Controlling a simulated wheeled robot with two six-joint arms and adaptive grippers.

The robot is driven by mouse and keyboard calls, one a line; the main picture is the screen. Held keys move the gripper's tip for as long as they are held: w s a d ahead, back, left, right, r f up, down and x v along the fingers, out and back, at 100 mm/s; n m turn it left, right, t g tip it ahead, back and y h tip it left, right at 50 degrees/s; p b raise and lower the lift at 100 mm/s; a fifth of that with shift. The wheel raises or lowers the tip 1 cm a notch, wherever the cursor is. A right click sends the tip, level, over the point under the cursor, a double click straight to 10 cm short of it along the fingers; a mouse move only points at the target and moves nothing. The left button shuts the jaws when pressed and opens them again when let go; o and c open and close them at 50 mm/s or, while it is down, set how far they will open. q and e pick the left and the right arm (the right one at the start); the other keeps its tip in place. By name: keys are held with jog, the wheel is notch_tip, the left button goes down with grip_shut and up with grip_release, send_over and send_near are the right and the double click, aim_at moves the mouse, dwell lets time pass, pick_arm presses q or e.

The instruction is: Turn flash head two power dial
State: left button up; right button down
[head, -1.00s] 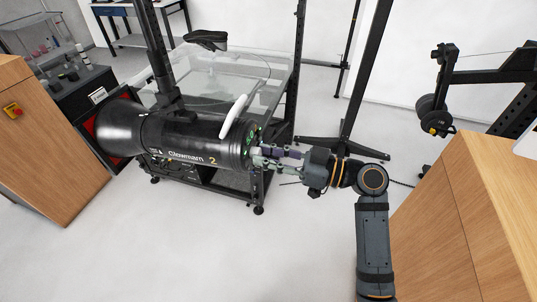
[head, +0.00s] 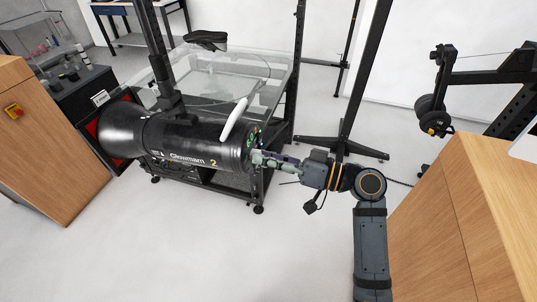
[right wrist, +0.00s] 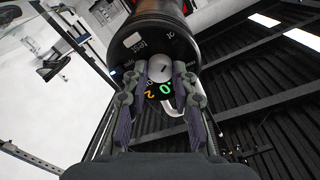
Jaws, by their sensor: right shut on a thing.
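The flash head marked 2 (head: 190,138) is a black cylinder lying sideways, with its rear panel facing right. In the right wrist view, its round rear panel (right wrist: 180,38) fills the top middle. A pale round dial (right wrist: 160,70) with a dark mark sits on that panel, above a small lit display (right wrist: 160,90) with green and orange digits. My right gripper (head: 257,158) is at the panel. In the right wrist view, its fingers (right wrist: 160,78) are shut on the dial from both sides. The dial is hidden by the fingers in the head view. My left gripper is not in view.
A white curved handle (head: 234,120) rises from the flash head. A black stand (head: 163,60) holds the head, in front of a glass-topped cart (head: 265,75). Wooden cabinets stand at left (head: 50,150) and right (head: 450,220). The floor below the head is clear.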

jog(key=shift+r+m+h+p, duration=0.15)
jog(key=shift+m+h+p, duration=0.25)
jog(key=shift+m+p, duration=2)
jog(key=shift+m+b, duration=0.4)
jog(key=shift+m, duration=0.3)
jog(key=c, duration=1.1)
grip_release()
